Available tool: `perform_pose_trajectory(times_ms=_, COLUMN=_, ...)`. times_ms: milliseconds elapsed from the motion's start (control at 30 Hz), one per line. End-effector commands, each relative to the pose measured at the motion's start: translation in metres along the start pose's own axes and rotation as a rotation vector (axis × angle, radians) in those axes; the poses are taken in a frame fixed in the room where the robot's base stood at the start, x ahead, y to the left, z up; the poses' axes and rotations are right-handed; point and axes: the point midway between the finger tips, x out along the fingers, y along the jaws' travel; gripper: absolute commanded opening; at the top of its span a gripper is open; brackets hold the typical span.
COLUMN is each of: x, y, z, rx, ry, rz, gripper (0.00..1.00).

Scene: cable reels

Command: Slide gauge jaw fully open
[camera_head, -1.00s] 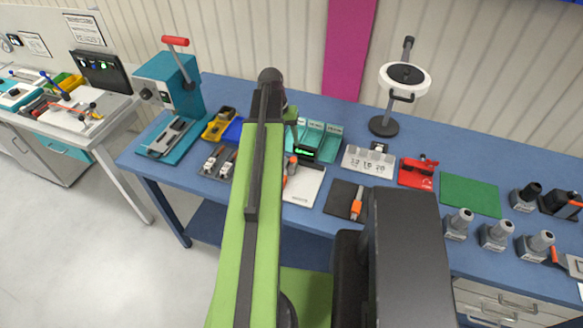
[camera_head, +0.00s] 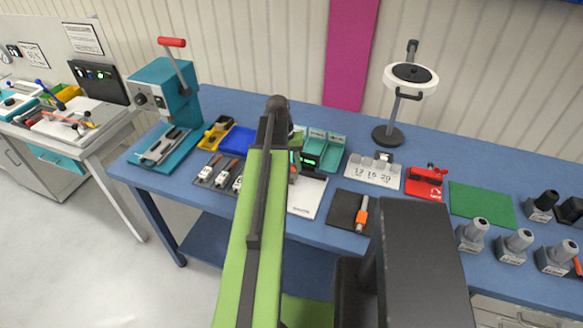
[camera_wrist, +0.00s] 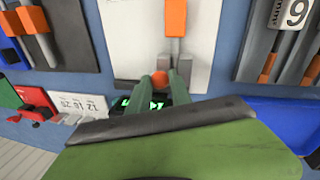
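The gauge shows in the wrist view as an orange block (camera_wrist: 175,17) on a grey bar, lying on a white board (camera_wrist: 138,30). A round orange knob (camera_wrist: 160,78) is below the bar's end. My gripper's two green fingers (camera_wrist: 163,84) stand on either side of this knob. I cannot tell whether they touch or press it. In the head view my green arm hides most of the gauge and the gripper; the white board (camera_head: 306,197) shows right of the arm. How far the jaw is open cannot be read.
A small device with a lit green display (camera_head: 309,161) stands close behind the white board. A dark mat (camera_head: 346,210) with an orange-handled tool lies to the right. A number plate (camera_head: 372,172), a red device (camera_head: 425,182) and a teal press (camera_head: 165,90) stand on the blue bench.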

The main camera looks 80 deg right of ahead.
Motion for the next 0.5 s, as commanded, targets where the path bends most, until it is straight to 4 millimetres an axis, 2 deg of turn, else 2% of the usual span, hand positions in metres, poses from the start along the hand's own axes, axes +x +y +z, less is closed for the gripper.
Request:
perform_pose_trajectory(times_ms=33, x=0.0, y=-0.0017, z=0.0002, rx=-0.001, ry=0.0, rz=-0.004, gripper=0.1)
perform_pose_trajectory(times_ms=100, x=0.0, y=-0.0019, z=0.0001, rx=-0.001, ry=0.0, rz=-0.004, gripper=0.01)
perform_pose_trajectory(times_ms=500, x=0.0001, y=-0.0028, z=0.0003, rx=-0.002, ry=-0.001, rz=-0.007, gripper=0.0)
